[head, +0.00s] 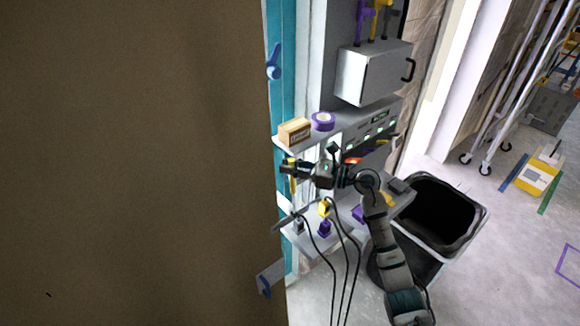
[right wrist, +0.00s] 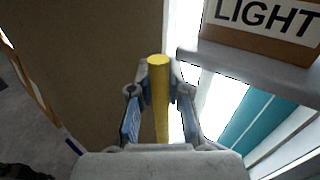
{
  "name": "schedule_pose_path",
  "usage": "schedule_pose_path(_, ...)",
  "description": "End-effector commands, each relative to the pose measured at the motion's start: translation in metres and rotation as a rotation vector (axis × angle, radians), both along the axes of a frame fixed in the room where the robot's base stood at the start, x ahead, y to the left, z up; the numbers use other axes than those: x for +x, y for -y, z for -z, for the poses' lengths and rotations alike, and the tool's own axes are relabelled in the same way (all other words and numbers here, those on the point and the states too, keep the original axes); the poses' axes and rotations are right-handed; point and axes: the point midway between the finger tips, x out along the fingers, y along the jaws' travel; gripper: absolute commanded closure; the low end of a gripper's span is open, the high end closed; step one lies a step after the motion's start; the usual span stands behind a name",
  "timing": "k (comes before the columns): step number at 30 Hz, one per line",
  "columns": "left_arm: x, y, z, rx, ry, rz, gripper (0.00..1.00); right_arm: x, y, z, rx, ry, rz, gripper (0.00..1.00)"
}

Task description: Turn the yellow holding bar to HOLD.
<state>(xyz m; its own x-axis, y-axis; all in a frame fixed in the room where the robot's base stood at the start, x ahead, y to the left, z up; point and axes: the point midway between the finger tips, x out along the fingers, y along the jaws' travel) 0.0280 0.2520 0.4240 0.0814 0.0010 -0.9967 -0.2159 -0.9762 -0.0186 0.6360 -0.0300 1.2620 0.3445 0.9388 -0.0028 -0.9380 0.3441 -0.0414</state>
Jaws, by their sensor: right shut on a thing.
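The yellow holding bar (head: 293,185) stands roughly upright beside the edge of a large brown panel (head: 130,160) in the head view. My right gripper (head: 288,169) reaches in from the right and is shut on the bar. In the right wrist view the yellow bar (right wrist: 160,100) runs between the two fingers of my right gripper (right wrist: 158,98), its round end showing above them. The gripper hides part of the bar in the head view. I can read no HOLD mark in either view. My left gripper is not in view.
A shelf (head: 352,128) carries a cardboard box (head: 294,131), lettered LIGHT in the right wrist view, and a purple tape roll (head: 322,121). Black cables hang below. A black bin (head: 440,215) stands right of my right arm.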

Motion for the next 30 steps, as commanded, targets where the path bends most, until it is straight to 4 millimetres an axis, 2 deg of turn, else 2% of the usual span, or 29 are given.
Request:
schedule_pose_path(11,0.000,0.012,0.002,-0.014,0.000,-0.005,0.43,-0.009,-0.010,0.002,-0.056,0.038,0.000,1.00)
schedule_pose_path(17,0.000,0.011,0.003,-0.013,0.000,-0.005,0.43,-0.017,-0.020,0.005,-0.107,0.075,0.001,1.00)
schedule_pose_path(30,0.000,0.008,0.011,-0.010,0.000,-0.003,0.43,-0.053,-0.069,0.027,-0.353,0.252,-0.003,1.00)
